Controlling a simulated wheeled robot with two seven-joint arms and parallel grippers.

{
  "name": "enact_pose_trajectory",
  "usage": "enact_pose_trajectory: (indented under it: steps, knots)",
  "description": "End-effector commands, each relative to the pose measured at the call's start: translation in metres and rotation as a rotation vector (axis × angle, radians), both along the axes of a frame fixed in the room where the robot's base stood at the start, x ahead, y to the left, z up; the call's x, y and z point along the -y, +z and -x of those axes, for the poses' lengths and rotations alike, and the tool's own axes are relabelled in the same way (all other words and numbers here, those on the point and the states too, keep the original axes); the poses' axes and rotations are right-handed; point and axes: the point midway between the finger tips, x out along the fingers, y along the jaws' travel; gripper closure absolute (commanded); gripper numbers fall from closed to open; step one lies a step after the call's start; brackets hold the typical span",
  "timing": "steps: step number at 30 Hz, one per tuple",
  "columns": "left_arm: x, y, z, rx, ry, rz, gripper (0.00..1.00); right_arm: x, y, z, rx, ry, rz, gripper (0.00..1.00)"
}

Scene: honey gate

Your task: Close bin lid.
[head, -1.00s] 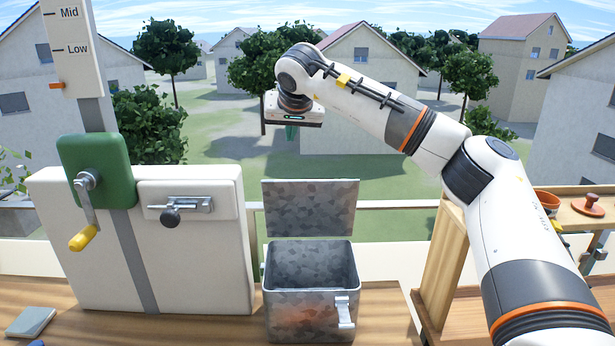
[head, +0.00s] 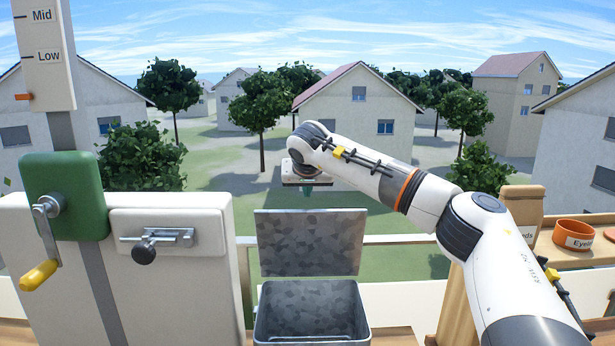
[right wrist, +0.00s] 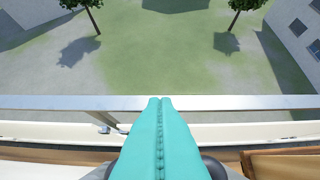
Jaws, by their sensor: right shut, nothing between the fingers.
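The metal bin (head: 312,318) stands on the table at the bottom centre of the head view, its mouth open. Its mottled grey lid (head: 310,243) stands upright at the back edge of the bin. My right gripper (head: 307,190) hangs above and behind the lid, pointing down, apart from it. Its teal fingers (right wrist: 160,140) are shut together and empty in the right wrist view. The bin and lid cannot be made out in that wrist view. My left gripper is out of view.
A pale panel (head: 150,290) with a bolt latch (head: 160,238) and a green crank box (head: 65,195) stands left of the bin. A rail (right wrist: 60,103) runs behind. A shelf at right holds an orange bowl (head: 573,234) and a brown packet (head: 523,212).

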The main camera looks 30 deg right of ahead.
Motion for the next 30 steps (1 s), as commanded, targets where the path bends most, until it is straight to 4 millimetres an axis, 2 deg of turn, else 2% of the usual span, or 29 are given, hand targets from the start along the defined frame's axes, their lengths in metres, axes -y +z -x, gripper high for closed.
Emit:
enact_pose_trajectory:
  steps: [4, 15, 30]
  knots:
    - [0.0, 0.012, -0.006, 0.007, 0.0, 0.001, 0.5, 0.009, -0.019, -0.016, -0.004, -0.001, 0.0, 1.0]
    - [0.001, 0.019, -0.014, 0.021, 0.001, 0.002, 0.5, -0.007, -0.032, 0.011, 0.0, 0.001, 0.002, 1.0]
    - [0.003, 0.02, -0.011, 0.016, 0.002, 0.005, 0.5, -0.01, -0.036, 0.016, 0.0, 0.001, -0.001, 1.0]
